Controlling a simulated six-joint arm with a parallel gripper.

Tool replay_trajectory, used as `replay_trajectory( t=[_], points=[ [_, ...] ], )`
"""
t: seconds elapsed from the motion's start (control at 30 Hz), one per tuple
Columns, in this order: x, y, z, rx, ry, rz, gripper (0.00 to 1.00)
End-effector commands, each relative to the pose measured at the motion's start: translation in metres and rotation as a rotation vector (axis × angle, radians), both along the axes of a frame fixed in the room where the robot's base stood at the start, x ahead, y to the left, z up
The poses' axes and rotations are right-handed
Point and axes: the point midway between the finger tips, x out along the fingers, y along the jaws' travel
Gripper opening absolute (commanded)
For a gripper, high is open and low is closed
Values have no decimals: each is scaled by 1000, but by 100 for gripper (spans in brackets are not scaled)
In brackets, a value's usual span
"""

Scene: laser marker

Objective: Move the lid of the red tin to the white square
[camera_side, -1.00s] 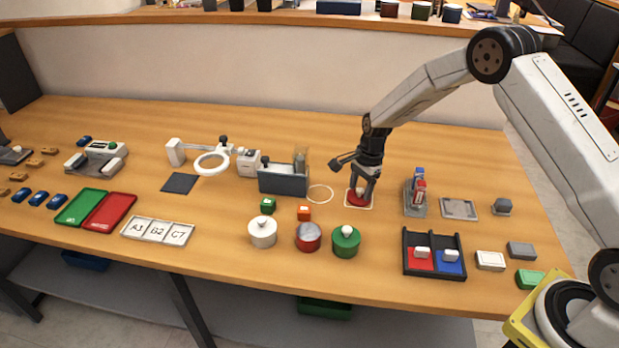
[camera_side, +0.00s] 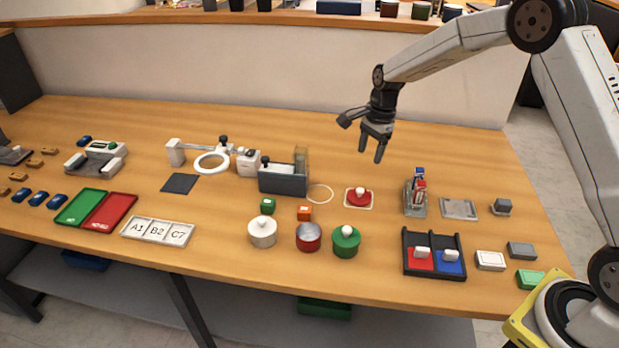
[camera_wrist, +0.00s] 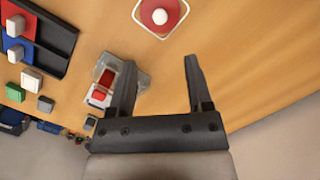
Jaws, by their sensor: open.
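The red lid (camera_side: 359,196) with a white knob lies flat on the white square (camera_side: 348,205), which shows as a pale outline around it. The lid also shows at the top of the wrist view (camera_wrist: 161,15), inside the white outline (camera_wrist: 136,12). The red tin (camera_side: 308,238) stands open at the front of the table, its grey inside showing. My gripper (camera_side: 371,157) is open and empty, in the air above and behind the lid, clear of it. Its two spread fingers show in the wrist view (camera_wrist: 160,85) with nothing between them.
A white tin (camera_side: 262,232) and a green tin (camera_side: 346,241), both lidded, flank the red tin. A grey box (camera_side: 284,180) and a pale ring (camera_side: 320,194) lie left of the lid. A grey stand (camera_side: 415,200) with red and blue items is to its right.

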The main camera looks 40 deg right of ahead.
Motion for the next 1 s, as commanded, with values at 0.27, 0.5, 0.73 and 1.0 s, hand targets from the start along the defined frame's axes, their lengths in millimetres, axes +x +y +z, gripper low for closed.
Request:
replay_trajectory(
  t=[0.27, 0.5, 0.73, 1.0],
  points=[
    [0, -2, 12, 0, 0, 0, 65],
    [0, -2, 11, 0, 0, 0, 65],
    [0, -2, 11, 0, 0, 1, 65],
    [-12, 4, 15, -16, -24, 88, 65]
  ],
)
